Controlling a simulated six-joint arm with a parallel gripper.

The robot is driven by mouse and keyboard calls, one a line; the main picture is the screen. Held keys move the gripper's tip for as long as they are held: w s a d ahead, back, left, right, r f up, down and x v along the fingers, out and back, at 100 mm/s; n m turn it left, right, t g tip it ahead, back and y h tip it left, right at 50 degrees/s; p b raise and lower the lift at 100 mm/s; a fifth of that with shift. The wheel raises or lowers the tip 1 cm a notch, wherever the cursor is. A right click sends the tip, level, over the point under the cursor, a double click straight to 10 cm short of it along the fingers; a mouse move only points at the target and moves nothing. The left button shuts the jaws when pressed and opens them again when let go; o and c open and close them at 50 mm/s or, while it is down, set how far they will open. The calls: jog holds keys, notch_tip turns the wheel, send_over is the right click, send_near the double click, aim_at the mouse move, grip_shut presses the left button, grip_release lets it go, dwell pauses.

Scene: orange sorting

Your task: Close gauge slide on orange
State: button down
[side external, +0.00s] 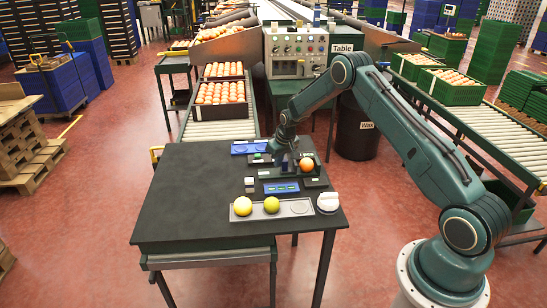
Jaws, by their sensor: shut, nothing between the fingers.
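An orange (306,164) sits in the gauge (276,172), a dark device near the back right part of the black table. My gripper (284,160) is shut and empty, pointing down just left of the orange at the gauge. The gauge's slide is partly hidden behind my gripper and too small to make out clearly, so I cannot tell if my fingers touch it or how far it is from the orange.
A blue panel (282,188) lies between tray and gauge. The table's left side (185,200) is clear.

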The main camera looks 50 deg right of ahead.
jog(key=shift+s+d, duration=0.8)
jog(key=shift+d, duration=0.05)
dwell(2.6)
jog(key=shift+w+a, duration=0.1)
jog(key=shift+w+a, duration=0.7)
jog(key=shift+a, duration=0.05)
jog(key=shift+r, duration=0.15)
notch_tip(320, 180, up, 8)
dwell(1.4)
